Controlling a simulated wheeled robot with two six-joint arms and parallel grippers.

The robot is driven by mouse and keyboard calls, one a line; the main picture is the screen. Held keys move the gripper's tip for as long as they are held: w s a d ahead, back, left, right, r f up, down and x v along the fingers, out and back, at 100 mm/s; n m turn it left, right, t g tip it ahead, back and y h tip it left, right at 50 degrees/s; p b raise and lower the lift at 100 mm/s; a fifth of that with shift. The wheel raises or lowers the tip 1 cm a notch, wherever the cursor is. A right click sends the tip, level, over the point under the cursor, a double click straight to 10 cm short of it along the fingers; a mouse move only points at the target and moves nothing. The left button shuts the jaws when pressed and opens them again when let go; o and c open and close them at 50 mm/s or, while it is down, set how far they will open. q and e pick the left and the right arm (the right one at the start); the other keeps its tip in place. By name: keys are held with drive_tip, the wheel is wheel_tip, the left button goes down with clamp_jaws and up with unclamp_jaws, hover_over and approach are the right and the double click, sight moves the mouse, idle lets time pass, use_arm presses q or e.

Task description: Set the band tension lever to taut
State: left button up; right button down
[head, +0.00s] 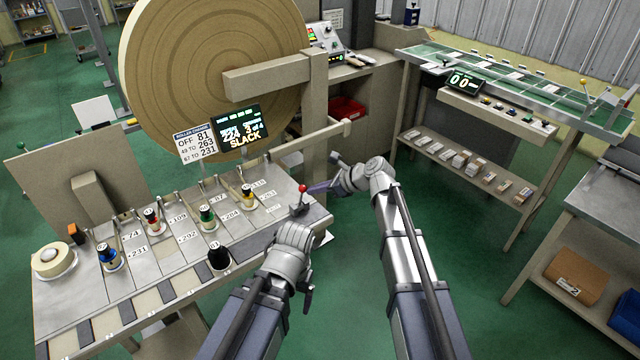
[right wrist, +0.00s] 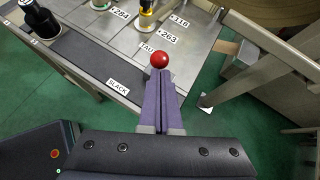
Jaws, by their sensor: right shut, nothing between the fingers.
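The tension lever has a red ball knob (head: 302,188), at the right end of the grey bench top. The display (head: 240,128) behind the bench reads "SLACK". My right gripper (head: 309,188) has its purple fingers shut and empty, tips right at the knob's right side; I cannot tell whether they touch. My left gripper (head: 308,292) is in front of the bench, its fingers mostly hidden by its wrist.
Several knobs, such as the yellow one (head: 247,197) and green one (head: 208,218), stand on the bench left of the lever. A large roll (head: 190,75) and a beige rail (head: 310,140) stand behind. Green floor lies open to the right.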

drive_tip(key=w+a+m+g+h+p, duration=0.1)
drive_tip(key=w+a+g+h+p, duration=0.3)
drive_tip(key=w, duration=0.4)
drive_tip(key=shift+w+a+r+g+h+p, duration=0.25)
drive_tip(key=shift+a+r+g+p, duration=0.35)
drive_tip(key=shift+a+p, duration=0.5)
drive_tip(key=shift+f, duration=0.15)
drive_tip(key=shift+d, duration=0.1)
drive_tip(key=p+v, duration=1.1)
drive_tip(key=v, duration=0.2)
drive_tip(key=shift+w+d+p, duration=0.25)
drive_tip(key=shift+d+p, duration=0.1)
